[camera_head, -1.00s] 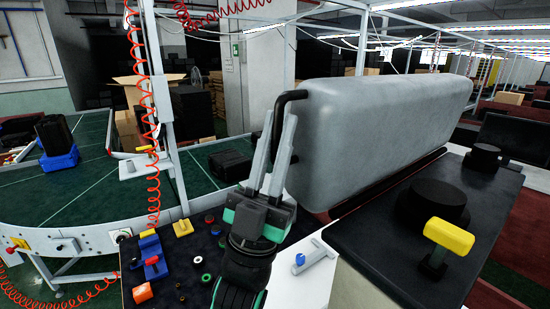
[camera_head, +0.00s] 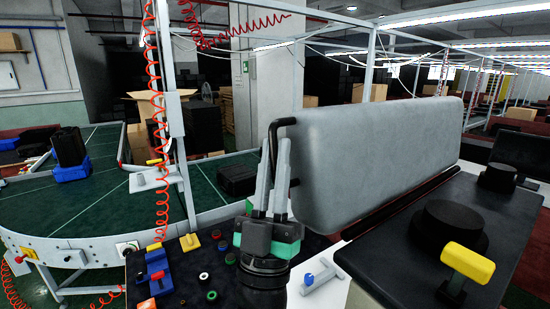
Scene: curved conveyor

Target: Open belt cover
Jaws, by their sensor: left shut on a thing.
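The belt cover is a long grey, rounded box-like cover (camera_head: 385,155), standing tilted up along the back edge of the black machine top (camera_head: 390,258). A black bar handle (camera_head: 279,124) sticks out at its near left end. My left gripper (camera_head: 273,160) points upward at that end, its two grey fingers shut on the handle. The fingers hide part of the handle. My right gripper is not in view.
A yellow-topped knob (camera_head: 467,262) and black round knobs (camera_head: 447,227) stand on the machine top. A green curved conveyor (camera_head: 100,210) is at left, carrying black boxes. Small coloured parts lie on a dark mat (camera_head: 185,270). A red coiled hose (camera_head: 157,120) hangs at left.

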